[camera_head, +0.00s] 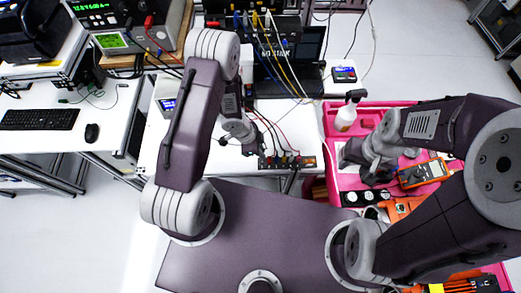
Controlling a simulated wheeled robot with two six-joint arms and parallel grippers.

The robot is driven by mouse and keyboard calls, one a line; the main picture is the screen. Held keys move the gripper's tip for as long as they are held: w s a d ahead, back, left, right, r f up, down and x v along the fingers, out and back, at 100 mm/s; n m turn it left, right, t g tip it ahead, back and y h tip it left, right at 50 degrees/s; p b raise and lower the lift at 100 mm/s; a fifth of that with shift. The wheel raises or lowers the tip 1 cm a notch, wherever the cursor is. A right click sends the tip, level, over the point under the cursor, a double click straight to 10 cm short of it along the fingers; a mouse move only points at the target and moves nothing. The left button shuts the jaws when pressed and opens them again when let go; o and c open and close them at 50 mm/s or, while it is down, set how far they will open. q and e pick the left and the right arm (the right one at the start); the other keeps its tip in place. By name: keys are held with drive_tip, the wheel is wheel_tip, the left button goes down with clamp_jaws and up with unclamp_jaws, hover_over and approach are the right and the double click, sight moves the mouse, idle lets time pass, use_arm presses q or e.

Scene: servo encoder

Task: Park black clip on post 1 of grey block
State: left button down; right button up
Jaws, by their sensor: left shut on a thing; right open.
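My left gripper (247,149) is at the front part of the white table, pointing down. It is shut on a small dark thing at its tips, which looks like the black clip; the fingers largely hide it. The block (288,163), dark grey at this size, sits at the table's front edge just right of the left gripper, apart from it. Coloured leads run to its top; single posts are too small to tell. My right gripper (372,172) is open over the pink tray, its fingertips hard to make out.
The pink tray (313,200) at right holds a spray bottle (346,112), an orange multimeter (423,172) and other tools. Behind the block, red and dark leads (272,122) cross the white table (305,118) towards a dark laptop (300,62). A keyboard (40,119) lies far left.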

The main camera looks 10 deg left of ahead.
use_arm(q)
drive_tip(key=shift+s+f+b, duration=0.25)
drive_tip(key=shift+f+b, duration=0.5)
drive_tip(key=shift+f, duration=0.1)
drive_tip(key=shift+f+b, duration=0.35)
drive_tip(key=shift+f, duration=0.05)
wheel_tip(320, 180, down, 2)
drive_tip(key=shift+w+f+b, duration=0.1)
drive_tip(key=shift+w+b, duration=0.05)
drive_tip(key=shift+b, duration=0.75)
drive_tip(key=shift+f+b, duration=0.4)
drive_tip(key=shift+f, duration=0.05)
drive_tip(key=shift+p, duration=0.5)
drive_tip(key=shift+f, duration=0.15)
drive_tip(key=c, duration=1.3)
unclamp_jaws()
drive_tip(key=shift+c, duration=0.2)
